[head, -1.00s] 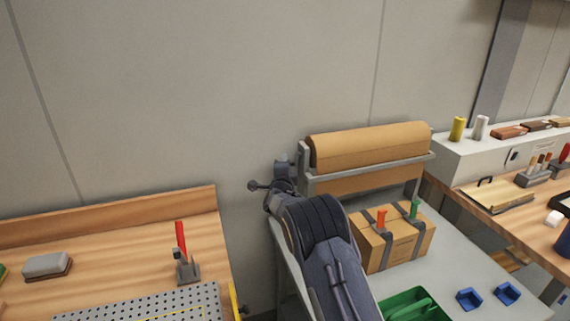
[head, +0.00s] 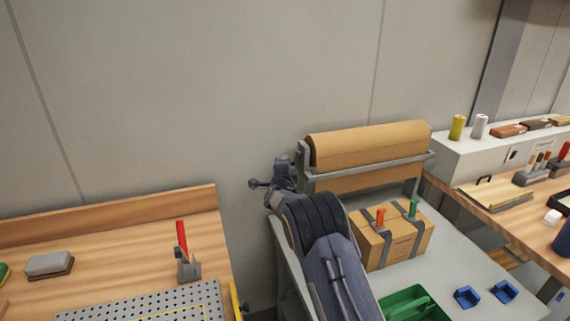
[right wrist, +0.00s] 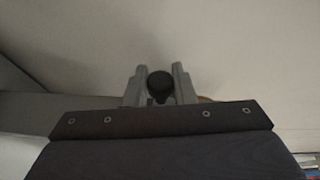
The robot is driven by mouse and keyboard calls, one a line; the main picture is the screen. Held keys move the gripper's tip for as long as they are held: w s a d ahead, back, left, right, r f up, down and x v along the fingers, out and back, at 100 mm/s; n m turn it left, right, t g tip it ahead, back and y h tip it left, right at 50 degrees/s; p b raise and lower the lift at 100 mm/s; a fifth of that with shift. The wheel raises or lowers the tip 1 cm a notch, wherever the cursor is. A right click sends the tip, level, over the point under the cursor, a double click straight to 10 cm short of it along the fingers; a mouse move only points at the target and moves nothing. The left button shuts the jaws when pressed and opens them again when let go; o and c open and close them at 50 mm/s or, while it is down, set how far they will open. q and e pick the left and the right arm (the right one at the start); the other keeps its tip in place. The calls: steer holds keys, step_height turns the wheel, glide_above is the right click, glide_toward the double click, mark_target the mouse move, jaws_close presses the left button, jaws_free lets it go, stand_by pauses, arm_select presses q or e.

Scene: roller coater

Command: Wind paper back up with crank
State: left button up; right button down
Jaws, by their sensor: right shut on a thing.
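A brown paper roll (head: 365,147) lies in a grey stand (head: 368,173) on the table. A sheet of its paper (head: 360,183) hangs in front, below the grey bar. My right arm reaches up to the left end of the stand, where the crank is mostly hidden by the gripper and arm. My right gripper shows in the right wrist view (right wrist: 161,82), its two fingers shut on a dark round crank knob (right wrist: 159,86). A small dark knob-like end (head: 254,183) sticks out left of the wrist in the head view. My left gripper is not in view.
A strapped cardboard box (head: 394,237) stands in front of the roll, with a green tray (head: 409,296) and blue holders (head: 467,297) nearby. A wooden bench (head: 110,245) with a red-handled clamp (head: 182,240) is at left. The wall is close behind.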

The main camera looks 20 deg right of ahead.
steer(key=shift+s+a+f+n+g+y+p, duration=0.1)
steer(key=shift+s+n+g+y+p, duration=0.3)
steer(key=shift+g+p, duration=0.85)
steer(key=shift+s+d+n+g+y+p, duration=0.15)
steer(key=shift+s+g+p, duration=0.45)
steer(key=shift+p, duration=1.25)
steer(key=shift+s+a+f+n+g+y+p, duration=0.15)
steer(key=shift+s+n+g+y+p, duration=0.25)
steer(key=shift+g+p, duration=0.85)
steer(key=shift+s+r+p, duration=0.15)
steer(key=shift+p, duration=0.15)
steer(key=c, duration=1.3)
jaws_free()
steer(key=shift+o, duration=0.2)
steer(key=b+v, duration=0.2)
steer(key=v, duration=0.5)
steer(key=shift+s+a, duration=0.2)
steer(key=shift+s, duration=0.15)
